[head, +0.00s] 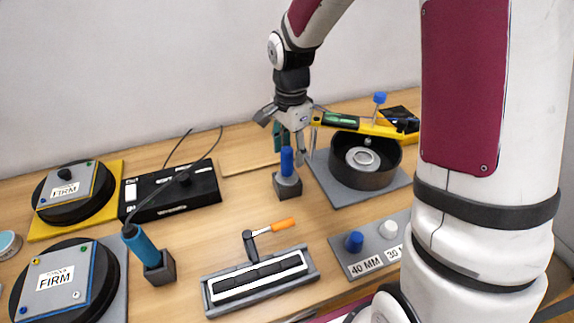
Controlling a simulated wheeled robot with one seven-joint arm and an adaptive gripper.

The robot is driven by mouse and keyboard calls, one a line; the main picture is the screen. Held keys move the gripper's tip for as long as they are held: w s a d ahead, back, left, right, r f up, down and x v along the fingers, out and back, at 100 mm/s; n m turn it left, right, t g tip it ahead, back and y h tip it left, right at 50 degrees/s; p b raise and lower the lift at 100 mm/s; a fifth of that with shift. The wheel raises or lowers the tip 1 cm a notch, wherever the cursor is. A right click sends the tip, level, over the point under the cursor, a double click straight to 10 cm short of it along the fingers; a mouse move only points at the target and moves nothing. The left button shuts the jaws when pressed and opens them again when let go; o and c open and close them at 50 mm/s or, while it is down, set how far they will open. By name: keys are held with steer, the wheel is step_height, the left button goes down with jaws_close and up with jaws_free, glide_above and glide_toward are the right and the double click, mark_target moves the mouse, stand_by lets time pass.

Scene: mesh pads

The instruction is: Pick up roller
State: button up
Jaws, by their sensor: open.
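A hand tool with an orange handle (283,225) and a dark frame, likely the roller, lies at the back edge of a grey tray (311,272) in the front middle. Its handle points back and right over the table, and its dark head is by the tray's rim. A black segmented strip lies in the tray. My gripper (289,140) is open and points down, behind and above the tool, well apart from it. A blue-handled tool (287,161) stands upright in a dark holder just below and in front of my gripper; I cannot tell if they touch.
A black pan (337,172) on a grey pad and a yellow level (350,124) are right of my gripper. A teal-handled tool (140,243) leans in a holder at left. Bare table surrounds the orange handle.

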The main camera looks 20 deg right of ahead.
mark_target(287, 168)
steer(key=shift+w+a+f, duration=0.1)
steer(key=shift+a+f, duration=0.1)
steer(key=shift+f, duration=1.4)
steer(key=shift+w+a+f, duration=0.1)
steer(key=shift+a+f, duration=0.05)
steer(key=shift+f, duration=1.45)
jaws_close()
